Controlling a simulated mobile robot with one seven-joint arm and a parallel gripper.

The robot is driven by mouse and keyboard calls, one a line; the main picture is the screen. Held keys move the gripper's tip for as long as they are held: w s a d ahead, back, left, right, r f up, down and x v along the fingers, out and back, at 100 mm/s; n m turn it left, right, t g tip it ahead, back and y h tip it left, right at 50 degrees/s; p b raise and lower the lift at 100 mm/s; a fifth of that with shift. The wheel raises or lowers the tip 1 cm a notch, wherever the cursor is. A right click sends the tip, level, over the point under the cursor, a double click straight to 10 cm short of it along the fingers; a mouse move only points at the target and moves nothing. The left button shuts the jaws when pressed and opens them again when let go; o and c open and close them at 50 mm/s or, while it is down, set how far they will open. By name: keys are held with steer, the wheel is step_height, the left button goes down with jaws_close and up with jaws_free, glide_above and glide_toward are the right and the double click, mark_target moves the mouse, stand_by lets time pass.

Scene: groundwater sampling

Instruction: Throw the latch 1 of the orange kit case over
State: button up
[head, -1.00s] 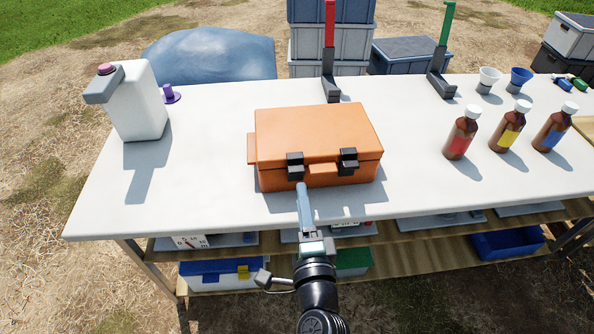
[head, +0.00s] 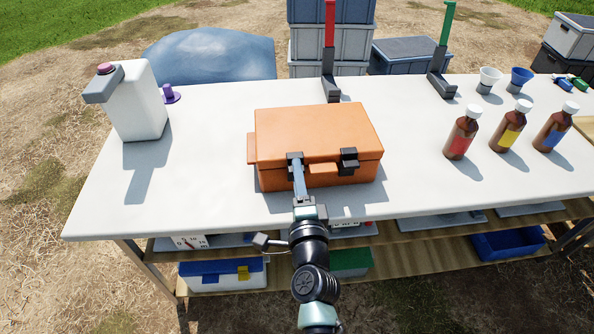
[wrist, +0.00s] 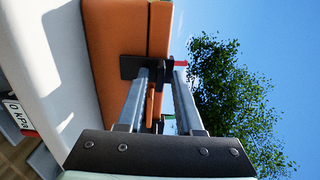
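The orange kit case (head: 318,135) lies closed on the white table. Two black latches are on its front, a left one (head: 294,156) and a right one (head: 348,160), with an orange handle (head: 323,169) between them. My gripper (head: 297,163) reaches to the left latch from the front and hides part of it. In the wrist view, the two grey fingers of my gripper (wrist: 161,70) stand apart, with their tips at the black latch (wrist: 129,66) on the case (wrist: 115,30). I cannot tell whether they touch it. Which latch is number 1 is not marked.
A white jug (head: 138,105) stands at the left. Brown bottles (head: 460,138) stand at the right. A red-handled lever (head: 330,55) and a green-handled lever (head: 443,50) stand behind the case. The table (head: 215,195) is clear in front.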

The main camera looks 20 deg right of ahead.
jaws_close()
steer(key=shift+f, duration=0.15)
